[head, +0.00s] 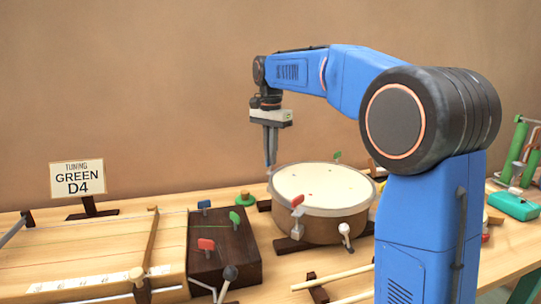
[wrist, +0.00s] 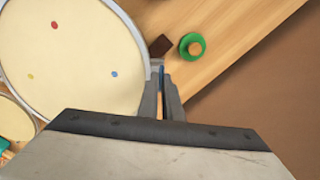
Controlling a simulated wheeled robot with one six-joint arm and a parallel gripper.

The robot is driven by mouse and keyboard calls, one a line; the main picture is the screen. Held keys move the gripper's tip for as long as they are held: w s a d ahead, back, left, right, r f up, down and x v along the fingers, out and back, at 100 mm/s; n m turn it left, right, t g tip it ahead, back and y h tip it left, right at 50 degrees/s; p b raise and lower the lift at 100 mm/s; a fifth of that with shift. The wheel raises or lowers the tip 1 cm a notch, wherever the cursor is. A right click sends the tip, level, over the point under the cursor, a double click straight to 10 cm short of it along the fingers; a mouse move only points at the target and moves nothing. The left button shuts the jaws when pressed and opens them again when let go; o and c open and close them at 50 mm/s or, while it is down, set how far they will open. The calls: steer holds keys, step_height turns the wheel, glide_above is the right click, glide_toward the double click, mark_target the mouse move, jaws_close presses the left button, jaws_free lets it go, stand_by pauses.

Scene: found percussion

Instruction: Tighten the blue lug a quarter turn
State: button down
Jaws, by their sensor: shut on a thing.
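The drum (head: 340,228) stands on the table with a pale skin and a brown shell; its skin (wrist: 70,65) fills the left of the wrist view. A blue dot (wrist: 114,74) on the skin lies nearest my gripper. The blue lug (wrist: 162,73) shows as a thin blue strip at the drum's rim, between my fingertips. My gripper (head: 270,165) points down at the left rim of the drum and is shut on the blue lug. In the wrist view my fingers (wrist: 163,88) hide most of the lug.
A green disc with a wooden knob (head: 245,200) sits left of the drum. A wooden stringed box (head: 90,250) with coloured pegs is at left. The drum also has a red lug (head: 297,201), a white one (head: 345,230) and a green one (head: 337,156). A "GREEN D4" sign (head: 77,179) stands behind.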

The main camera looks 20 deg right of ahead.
steer(key=shift+m, duration=0.6)
steer(key=c, duration=1.9)
jaws_free()
steer(key=shift+c, duration=0.2)
step_height(320, 180, up, 17)
steer(key=shift+r, duration=0.2)
